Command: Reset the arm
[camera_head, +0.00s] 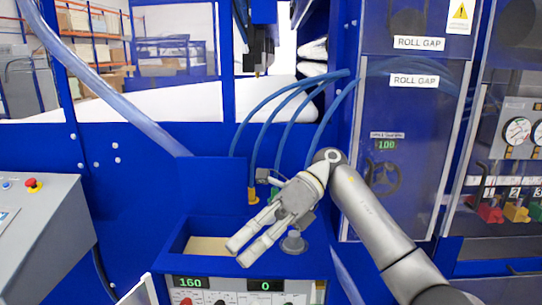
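My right gripper (238,253) reaches in from the lower right, above the blue control box (180,235) at the bottom centre. Its two pale fingers point down and left, with a gap between them and nothing seen in it. The arm (375,215) is bent, with its elbow to the right of the gripper. A dark knob (293,243) on the box lies just right of the fingers. I cannot tell whether the gripper touches the box. My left gripper is not in view.
A grey console (45,225) with a red button (33,185) stands at the left. Blue hoses (285,115) loop behind my gripper. A blue cabinet with a "ROLL GAP" label (414,81) and a panel with coloured handles (515,213) stand at the right.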

